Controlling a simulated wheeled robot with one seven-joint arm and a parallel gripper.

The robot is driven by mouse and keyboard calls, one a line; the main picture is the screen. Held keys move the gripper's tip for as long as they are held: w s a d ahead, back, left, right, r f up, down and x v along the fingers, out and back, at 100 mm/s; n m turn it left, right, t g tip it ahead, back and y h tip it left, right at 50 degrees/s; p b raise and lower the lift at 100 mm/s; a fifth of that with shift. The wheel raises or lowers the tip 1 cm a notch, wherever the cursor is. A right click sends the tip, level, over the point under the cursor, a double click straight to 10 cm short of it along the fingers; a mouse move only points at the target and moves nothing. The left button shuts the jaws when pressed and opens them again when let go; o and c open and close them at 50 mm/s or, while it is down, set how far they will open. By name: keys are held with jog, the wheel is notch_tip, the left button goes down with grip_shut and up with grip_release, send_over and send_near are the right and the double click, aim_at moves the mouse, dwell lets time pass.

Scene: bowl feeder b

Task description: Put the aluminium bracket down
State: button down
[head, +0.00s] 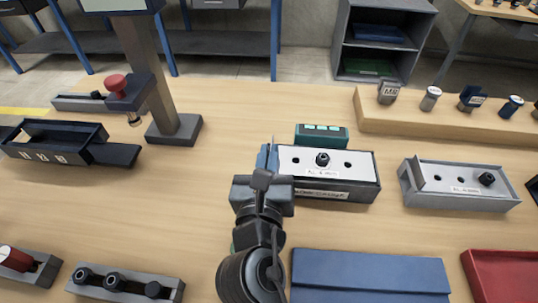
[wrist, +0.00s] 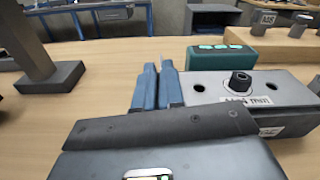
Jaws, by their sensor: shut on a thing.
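The aluminium bracket (head: 352,161) is a pale, flat plate with holes and a small white label. It lies level over a dark block-shaped fixture (head: 340,193), and a black knob (head: 322,158) stands up from its middle. My gripper (head: 267,157) is at the bracket's left end, its blue fingers shut on that end. In the wrist view the fingers (wrist: 158,88) are close together beside the plate (wrist: 205,84); the gripped part is mostly hidden. I cannot tell whether the bracket bears fully on the fixture.
A green box (head: 321,135) stands just behind the fixture. A similar grey fixture with a plate (head: 460,186) is to the right. A post with a red button (head: 116,86) and a dark tray (head: 45,143) are left. A blue block (head: 370,275) and red tray (head: 503,278) are in front.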

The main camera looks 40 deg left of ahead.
jog(key=shift+f, duration=0.5)
jog(key=c, duration=1.2)
grip_release()
jog(key=shift+c, duration=0.2)
jog(key=shift+r, duration=0.25)
jog(key=v, duration=1.2)
jog(key=shift+r+b, duration=0.4)
jog(key=shift+b, duration=0.05)
